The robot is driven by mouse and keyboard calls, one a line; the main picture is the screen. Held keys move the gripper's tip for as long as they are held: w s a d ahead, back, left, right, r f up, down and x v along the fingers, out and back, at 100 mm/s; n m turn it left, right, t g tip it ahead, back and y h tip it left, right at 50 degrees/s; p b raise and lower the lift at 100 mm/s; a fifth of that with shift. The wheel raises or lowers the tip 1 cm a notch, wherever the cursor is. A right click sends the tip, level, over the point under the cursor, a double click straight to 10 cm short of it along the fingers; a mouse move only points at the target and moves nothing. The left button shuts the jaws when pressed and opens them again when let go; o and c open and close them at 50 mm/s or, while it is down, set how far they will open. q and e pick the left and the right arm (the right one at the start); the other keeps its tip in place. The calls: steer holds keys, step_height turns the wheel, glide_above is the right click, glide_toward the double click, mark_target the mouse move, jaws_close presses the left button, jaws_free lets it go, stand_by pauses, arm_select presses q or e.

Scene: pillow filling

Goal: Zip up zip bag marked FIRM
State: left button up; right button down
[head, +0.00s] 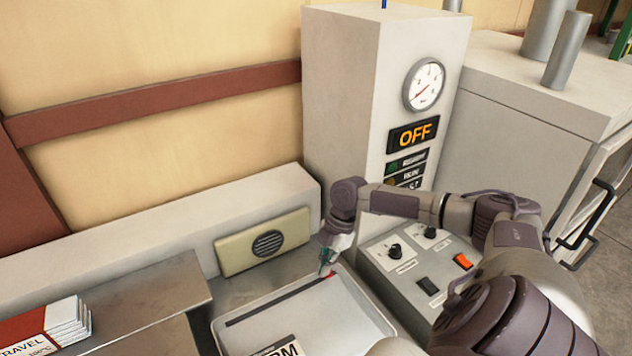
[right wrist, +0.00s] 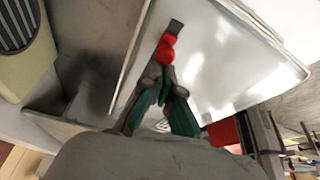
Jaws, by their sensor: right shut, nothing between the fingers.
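The zip bag (head: 305,318) lies pale and flat in a tray at the bottom middle of the head view. Its label (head: 277,349) is cut off by the frame edge, and only "RM" reads clearly. A dark zip strip (head: 275,302) runs along its far edge. A red slider (head: 327,273) sits near the right end; it also shows in the right wrist view (right wrist: 166,46). My right gripper (head: 327,262) is shut and empty, its teal fingertips right at the slider. Whether they touch it, I cannot tell. My left gripper is out of view.
The tray (head: 222,335) has a raised rim. A control box (head: 420,275) with knobs and switches stands close on its right. A tall machine (head: 342,100) with a gauge and an "OFF" display rises behind. A stack of "TRAVEL" packets (head: 50,325) lies left.

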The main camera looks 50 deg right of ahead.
stand_by(0.3)
steer(key=a+p, duration=0.1)
steer(key=a, duration=0.1)
steer(key=a+r+p, duration=0.1)
steer(key=a+p, duration=0.1)
steer(key=shift+w+r, duration=0.15)
steer(key=shift+w, duration=0.05)
steer(key=shift+d+r+b, duration=0.6)
steer(key=shift+r+b, duration=0.15)
steer(key=shift+b, duration=0.1)
steer(key=b+v, duration=0.1)
steer(key=v, duration=0.6)
steer(key=shift+r+b, duration=0.3)
steer(key=shift+b, duration=0.1)
